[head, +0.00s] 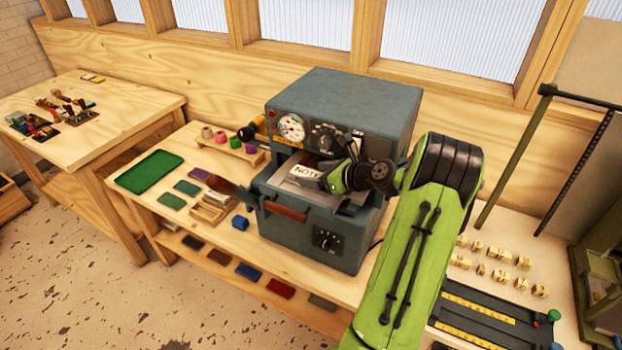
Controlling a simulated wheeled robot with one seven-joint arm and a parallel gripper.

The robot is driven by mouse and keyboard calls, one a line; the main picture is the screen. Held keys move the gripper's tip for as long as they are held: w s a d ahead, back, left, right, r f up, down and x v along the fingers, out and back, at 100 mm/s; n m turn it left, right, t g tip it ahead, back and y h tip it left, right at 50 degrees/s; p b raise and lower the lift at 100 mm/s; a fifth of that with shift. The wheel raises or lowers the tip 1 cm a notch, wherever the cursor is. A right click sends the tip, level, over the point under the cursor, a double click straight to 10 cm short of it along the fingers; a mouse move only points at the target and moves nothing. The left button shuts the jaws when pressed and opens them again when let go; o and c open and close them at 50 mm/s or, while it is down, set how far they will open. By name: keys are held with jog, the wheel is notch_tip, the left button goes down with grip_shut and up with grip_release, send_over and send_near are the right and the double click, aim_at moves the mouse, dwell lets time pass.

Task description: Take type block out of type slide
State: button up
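A grey-blue press (345,105) with a gauge and dials stands on the wooden bench. In its front opening is a pale piece lettered "NOTE" (308,173); I cannot tell whether this is the type block or something else. The type slide cannot be clearly told apart from the press's inner parts. My gripper (337,178) reaches into the opening from the right, at the right end of the lettered piece. Its fingers are small and partly hidden, so their opening and any contact are unclear.
A brown front handle (286,208) and a dark-tipped lever (222,185) stick out of the press. Left are a green mat (149,171), coloured pads and a foil-roll rack (236,149). Right are several small letter blocks (501,253) and a dark ruled tray (480,319).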

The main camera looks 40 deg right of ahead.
jog(key=c, duration=1.2)
notch_tip(320, 180, up, 18)
jog(key=p, duration=0.3)
grip_shut()
